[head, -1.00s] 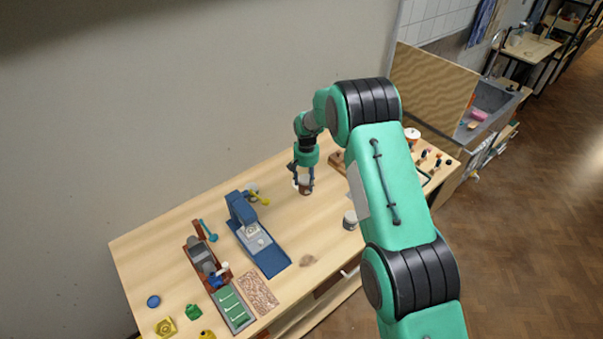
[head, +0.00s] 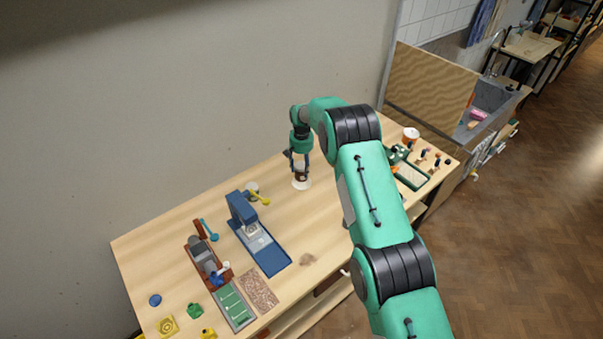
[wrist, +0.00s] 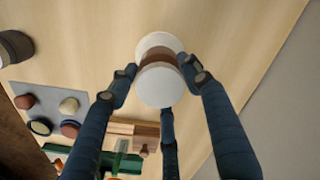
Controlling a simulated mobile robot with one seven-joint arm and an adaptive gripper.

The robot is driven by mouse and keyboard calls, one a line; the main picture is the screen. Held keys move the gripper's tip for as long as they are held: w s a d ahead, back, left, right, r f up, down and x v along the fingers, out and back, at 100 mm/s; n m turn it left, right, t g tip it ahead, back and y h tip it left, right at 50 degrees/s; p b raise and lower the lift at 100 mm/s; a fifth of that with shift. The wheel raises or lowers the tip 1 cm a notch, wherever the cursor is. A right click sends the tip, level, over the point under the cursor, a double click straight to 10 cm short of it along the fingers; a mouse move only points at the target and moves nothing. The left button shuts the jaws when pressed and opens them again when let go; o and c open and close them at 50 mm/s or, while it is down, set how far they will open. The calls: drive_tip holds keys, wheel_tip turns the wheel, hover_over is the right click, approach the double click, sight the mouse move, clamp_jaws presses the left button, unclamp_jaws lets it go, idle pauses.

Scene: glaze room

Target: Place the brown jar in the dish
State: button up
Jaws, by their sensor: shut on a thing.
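The brown jar (head: 301,172) is held upright in my gripper (head: 300,162) near the back of the table. In the wrist view the jar (wrist: 160,86) shows a white round top and a brown band, with the fingers of my gripper (wrist: 160,92) shut around it. A pale round dish (head: 301,185) shows just under the jar in the head view. In the wrist view the dish (wrist: 157,41) shows partly behind the jar. I cannot tell whether the jar touches it.
A blue stand (head: 256,240) and a brown-and-grey tool (head: 204,258) are left of my gripper on the wooden table (head: 165,235). An orange-and-white pot (head: 410,135) and a green tray (head: 412,175) are to the right. A dark-topped grey jar (wrist: 14,47) shows in the wrist view.

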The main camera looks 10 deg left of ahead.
sight(302, 173)
idle(0.3)
drive_tip(key=shift+f+p, duration=0.5)
drive_tip(key=shift+f, duration=1.2)
drive_tip(key=shift+f+b, duration=0.55)
drive_tip(key=shift+b, duration=0.05)
drive_tip(key=o, duration=1.4)
drive_tip(key=shift+r, duration=0.2)
drive_tip(key=shift+r+p, duration=0.6)
drive_tip(key=shift+p, duration=0.05)
wheel_tip(302, 173, up, 11)
drive_tip(key=shift+r+b, duration=0.2)
drive_tip(key=shift+b, duration=1)
